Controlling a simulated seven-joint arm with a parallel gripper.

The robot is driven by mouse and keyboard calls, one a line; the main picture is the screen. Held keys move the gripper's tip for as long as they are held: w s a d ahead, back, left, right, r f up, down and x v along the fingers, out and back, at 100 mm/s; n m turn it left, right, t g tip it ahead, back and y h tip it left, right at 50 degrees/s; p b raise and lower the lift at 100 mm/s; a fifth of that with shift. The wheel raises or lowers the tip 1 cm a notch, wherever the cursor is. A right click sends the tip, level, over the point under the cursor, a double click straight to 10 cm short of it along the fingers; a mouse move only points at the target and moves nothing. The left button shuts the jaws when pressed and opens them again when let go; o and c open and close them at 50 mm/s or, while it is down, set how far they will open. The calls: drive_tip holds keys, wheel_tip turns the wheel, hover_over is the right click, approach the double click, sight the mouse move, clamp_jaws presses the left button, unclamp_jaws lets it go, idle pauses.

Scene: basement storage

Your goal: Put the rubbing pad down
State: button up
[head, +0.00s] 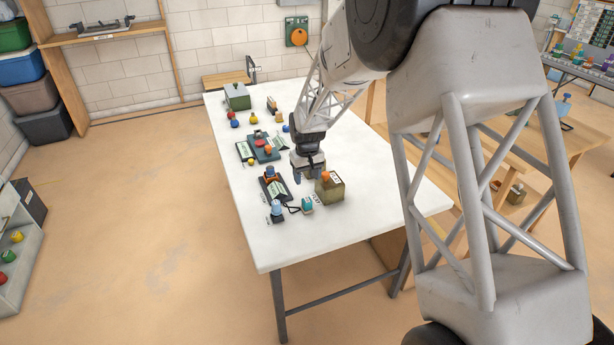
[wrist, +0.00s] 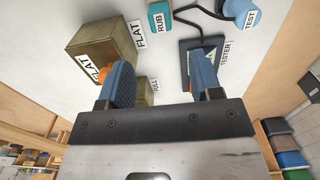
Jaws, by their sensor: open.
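A small teal block with a white RUB label, which I take for the rubbing pad (head: 307,205), rests on the white table (head: 262,238) near its front end. It also shows at the top of the wrist view (wrist: 157,19), partly cut off by the frame edge. My gripper (head: 308,175) is over the table, just behind the pad and apart from it. In the wrist view my gripper (wrist: 166,78) has its two blue fingers wide apart, with nothing held between them.
An olive box (head: 331,190) labelled FLAT (wrist: 103,45) stands right of the pad. A dark tester (head: 283,188) lies left of my gripper, with a black cable near a blue TEST piece (head: 277,212). Several objects crowd the table behind. The front-left tabletop is clear.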

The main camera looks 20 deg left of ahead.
idle(0.4)
drive_tip(key=s+d+r+m, duration=0.1)
drive_tip(key=s+d+r, duration=0.3)
drive_tip(key=d+r, duration=0.5)
drive_tip(key=s+d+r+m+t, duration=0.15)
drive_tip(key=s+d+r, duration=0.35)
drive_tip(key=d, duration=0.7)
drive_tip(key=s+d+r+m, duration=0.2)
drive_tip(key=s+d+r, duration=0.1)
drive_tip(key=d+r, duration=0.65)
drive_tip(key=s+d+m, duration=0.2)
drive_tip(key=s+d, duration=0.8)
drive_tip(key=s, duration=0.4)
drive_tip(key=s+d+m+t, duration=0.1)
drive_tip(key=s+d+m, duration=0.1)
drive_tip(key=s+d, duration=0.9)
drive_tip(key=s, duration=0.4)
drive_tip(key=shift+r+m, duration=0.25)
drive_tip(key=shift+m, duration=0.1)
drive_tip(key=shift+o, duration=0.5)
drive_tip(key=shift+w, duration=0.1)
